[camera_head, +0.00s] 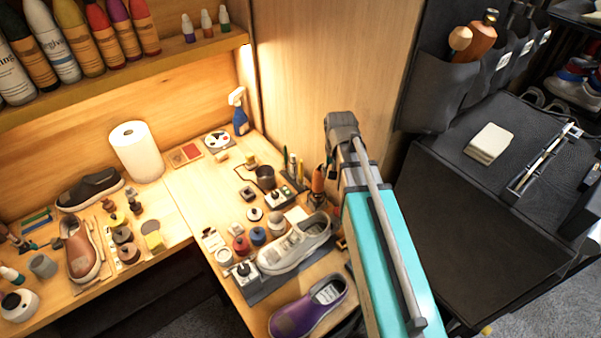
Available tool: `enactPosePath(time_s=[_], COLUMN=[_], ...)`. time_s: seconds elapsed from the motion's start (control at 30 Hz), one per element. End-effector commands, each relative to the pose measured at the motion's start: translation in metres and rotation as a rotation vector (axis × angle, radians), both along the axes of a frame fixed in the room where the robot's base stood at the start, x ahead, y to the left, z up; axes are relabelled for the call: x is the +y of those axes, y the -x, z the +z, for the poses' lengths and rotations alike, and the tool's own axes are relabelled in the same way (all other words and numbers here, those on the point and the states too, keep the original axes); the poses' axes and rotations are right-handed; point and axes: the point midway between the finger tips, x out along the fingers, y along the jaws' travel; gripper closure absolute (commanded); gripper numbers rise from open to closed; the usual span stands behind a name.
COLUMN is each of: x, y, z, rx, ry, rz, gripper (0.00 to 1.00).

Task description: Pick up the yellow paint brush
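Several thin upright tools, some yellow or green, stand in a small holder on the wooden workbench (190,187), left of my arm. One thin yellowish stick (300,168) among them may be the yellow paint brush; it is too small to be sure. My teal and grey arm reaches up from the bottom edge to a dark joint just right of these tools. My gripper cannot be made out; the arm hides what lies behind it.
A grey-white sneaker (295,245) lies on a dark mat among several jars and bottles. A purple shoe (308,307) is at the front edge. A paper towel roll (136,152) and spray bottle (239,112) stand behind. A black cabinet (470,230) is on the right.

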Motion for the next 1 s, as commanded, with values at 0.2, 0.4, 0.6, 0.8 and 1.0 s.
enactPosePath(time_s=[0.2, 0.4, 0.6, 0.8, 1.0], x=[0.044, 0.076, 0.09, 0.09, 0.09], y=[-0.096, -0.148, -0.165, -0.164, -0.164], z=[0.005, 0.007, 0.008, 0.008, 0.007], rx=[0.0, 0.0, 0.0, 0.0, 0.0], ry=[0.0, -0.001, -0.001, -0.001, -0.001], rz=[-0.185, -0.321, -0.378, -0.383, -0.382], gripper=[0.36, 0.36, 0.36, 0.36, 0.36])
